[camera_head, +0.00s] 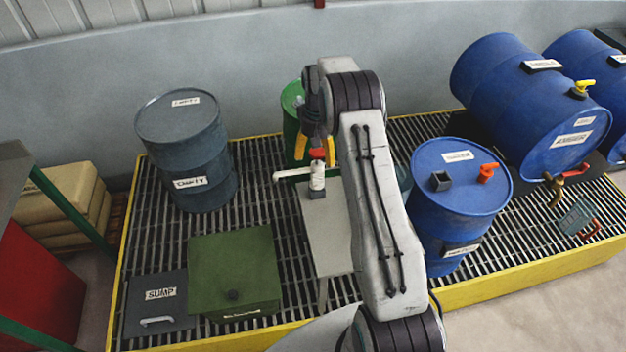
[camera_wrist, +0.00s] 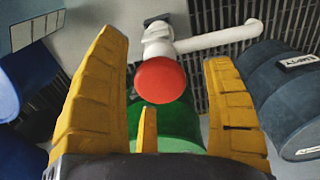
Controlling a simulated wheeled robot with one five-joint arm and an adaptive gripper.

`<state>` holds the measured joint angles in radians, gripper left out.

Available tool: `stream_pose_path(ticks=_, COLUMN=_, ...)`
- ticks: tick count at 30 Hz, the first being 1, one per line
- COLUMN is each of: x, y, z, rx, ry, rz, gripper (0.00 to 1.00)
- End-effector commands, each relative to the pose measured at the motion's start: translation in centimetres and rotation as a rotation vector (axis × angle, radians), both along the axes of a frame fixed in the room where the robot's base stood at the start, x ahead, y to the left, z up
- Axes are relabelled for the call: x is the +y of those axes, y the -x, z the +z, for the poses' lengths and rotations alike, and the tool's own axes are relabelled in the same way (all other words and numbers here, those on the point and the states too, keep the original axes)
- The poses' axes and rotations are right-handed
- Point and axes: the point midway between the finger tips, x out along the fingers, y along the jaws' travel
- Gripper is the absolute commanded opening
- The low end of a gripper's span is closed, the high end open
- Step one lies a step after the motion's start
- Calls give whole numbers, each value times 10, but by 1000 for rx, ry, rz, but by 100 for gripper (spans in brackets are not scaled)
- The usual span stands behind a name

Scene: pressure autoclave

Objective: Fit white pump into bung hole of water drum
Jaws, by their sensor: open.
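The white pump (camera_head: 317,180), with a red knob on top and a long spout pointing left, stands upright on a narrow grey bench (camera_head: 328,235). In the wrist view the pump (camera_wrist: 158,45) lies ahead between the fingers, with its red knob nearest. My gripper (camera_head: 316,156) is open around or just behind the knob, with yellow fingers apart; contact cannot be told. A blue upright drum (camera_head: 435,215) stands right of my arm. Its top carries a dark square collar (camera_head: 440,180) and an orange fitting (camera_head: 487,172). Its labels are too blurred to identify it as water.
A grey drum (camera_head: 185,150) marked empty, a green box (camera_head: 234,270) and a sump cover (camera_head: 158,305) stand left. A green drum (camera_head: 290,97) is behind my gripper. Blue drums (camera_head: 520,90) lie sideways at right. A yellow edge (camera_head: 540,272) borders the grating.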

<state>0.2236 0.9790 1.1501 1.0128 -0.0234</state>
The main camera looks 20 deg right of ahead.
Motion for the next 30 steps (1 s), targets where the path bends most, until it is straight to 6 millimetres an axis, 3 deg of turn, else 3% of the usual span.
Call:
stream_pose_path(ticks=4, x=0, y=0, z=0, rx=0, ry=0, rz=0, gripper=75)
stream_pose_path(ticks=26, x=0, y=0, z=0, rx=0, ry=0, rz=0, gripper=10)
stream_pose_path(ticks=30, x=0, y=-1, z=1, rx=-2, ry=0, rz=0, gripper=7)
